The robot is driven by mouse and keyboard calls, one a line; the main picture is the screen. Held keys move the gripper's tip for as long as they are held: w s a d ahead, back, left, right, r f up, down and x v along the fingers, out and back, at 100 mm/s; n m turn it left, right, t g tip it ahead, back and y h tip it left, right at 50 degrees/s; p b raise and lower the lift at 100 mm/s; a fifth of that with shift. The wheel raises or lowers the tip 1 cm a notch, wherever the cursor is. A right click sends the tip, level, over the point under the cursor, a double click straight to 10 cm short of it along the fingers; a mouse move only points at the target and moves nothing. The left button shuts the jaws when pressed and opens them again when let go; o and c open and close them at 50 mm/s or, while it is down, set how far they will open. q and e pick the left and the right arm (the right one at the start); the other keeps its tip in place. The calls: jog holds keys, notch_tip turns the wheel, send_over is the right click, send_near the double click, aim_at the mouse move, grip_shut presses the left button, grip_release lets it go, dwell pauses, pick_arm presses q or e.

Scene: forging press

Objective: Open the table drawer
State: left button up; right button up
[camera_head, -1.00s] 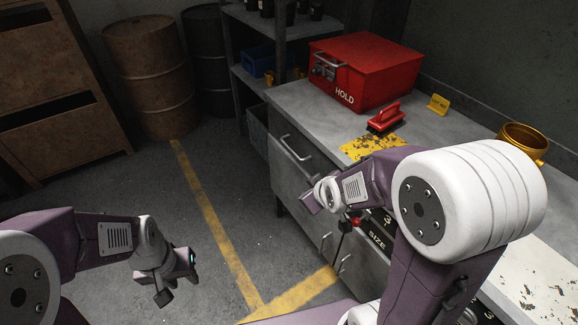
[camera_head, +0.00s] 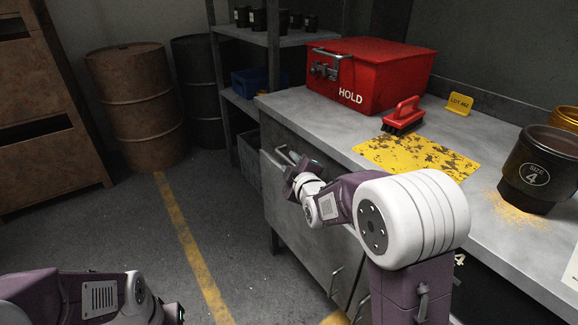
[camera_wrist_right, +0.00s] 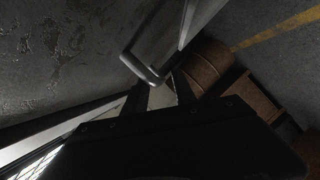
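The grey table (camera_head: 320,115) has a drawer (camera_head: 283,198) in its front, with a metal bar handle (camera_head: 281,154) near the drawer's top. The drawer looks closed. My right gripper (camera_head: 292,168) is at the handle and partly covers it. In the right wrist view the handle (camera_wrist_right: 141,68) crosses in front of the fingertips of my right gripper (camera_wrist_right: 161,88). Its dark fingers stand apart with a gap between them. I cannot tell whether they touch the handle. My left gripper (camera_head: 172,312) is low at the bottom edge, its fingers cut off.
On the tabletop stand a red box marked HOLD (camera_head: 365,80), a red brush (camera_head: 403,116), a yellow sign (camera_head: 459,104) and a black tin (camera_head: 540,168). A shelf (camera_head: 262,38) and rusty barrel (camera_head: 132,100) stand behind.

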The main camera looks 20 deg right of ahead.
jog(key=shift+x, duration=1.2)
grip_shut()
dwell(0.5)
